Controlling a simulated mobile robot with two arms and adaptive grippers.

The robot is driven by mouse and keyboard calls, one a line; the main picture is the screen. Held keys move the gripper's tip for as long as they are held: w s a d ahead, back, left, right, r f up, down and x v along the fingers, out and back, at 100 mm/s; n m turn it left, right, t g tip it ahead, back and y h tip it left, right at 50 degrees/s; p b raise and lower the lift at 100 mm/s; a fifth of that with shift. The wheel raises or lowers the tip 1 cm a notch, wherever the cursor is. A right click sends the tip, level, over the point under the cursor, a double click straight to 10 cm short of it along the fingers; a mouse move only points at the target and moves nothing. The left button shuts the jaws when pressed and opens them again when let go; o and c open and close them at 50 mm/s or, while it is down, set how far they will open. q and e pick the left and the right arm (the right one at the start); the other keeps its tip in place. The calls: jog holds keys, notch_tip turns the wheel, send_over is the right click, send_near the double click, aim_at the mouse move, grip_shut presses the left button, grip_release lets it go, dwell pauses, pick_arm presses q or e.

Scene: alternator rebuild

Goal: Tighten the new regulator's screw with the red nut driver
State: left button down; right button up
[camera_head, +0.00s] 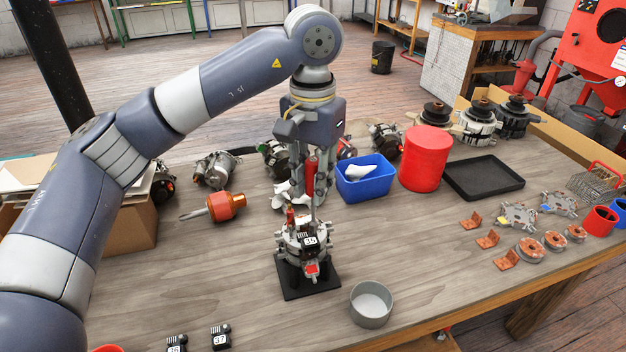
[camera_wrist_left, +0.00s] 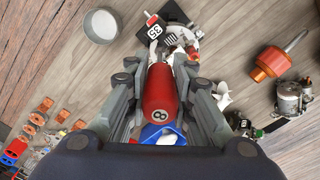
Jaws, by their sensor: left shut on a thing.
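The red nut driver (camera_head: 310,176) is upright in my left gripper (camera_head: 308,188), whose fingers are shut on its handle. In the left wrist view the red handle (camera_wrist_left: 160,92), marked 8, lies between the fingers. The driver's thin shaft points down at the alternator (camera_head: 296,238), which stands on a black base plate (camera_head: 320,284). The new regulator (camera_head: 310,242), a black block labelled 35, sits on the alternator; its label also shows in the left wrist view (camera_wrist_left: 155,31). The screw is too small to make out, and I cannot tell whether the driver tip touches it.
A blue bin (camera_head: 362,188) with a white cloth and a red canister (camera_head: 425,160) stand behind on the right. A grey bowl (camera_head: 371,305) is in front right. Two black blocks, one labelled 37 (camera_head: 221,338), lie near the front edge.

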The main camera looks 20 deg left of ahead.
pick_arm(q)
jog(key=n, duration=0.4)
jog(key=shift+n, duration=0.3)
jog(key=n, duration=1.5)
jog(key=shift+b, duration=0.35)
jog(key=n, duration=0.3)
jog(key=shift+n, duration=0.3)
jog(key=n, duration=0.7)
jog(key=shift+f+b, duration=0.55)
jog(key=shift+b, duration=0.05)
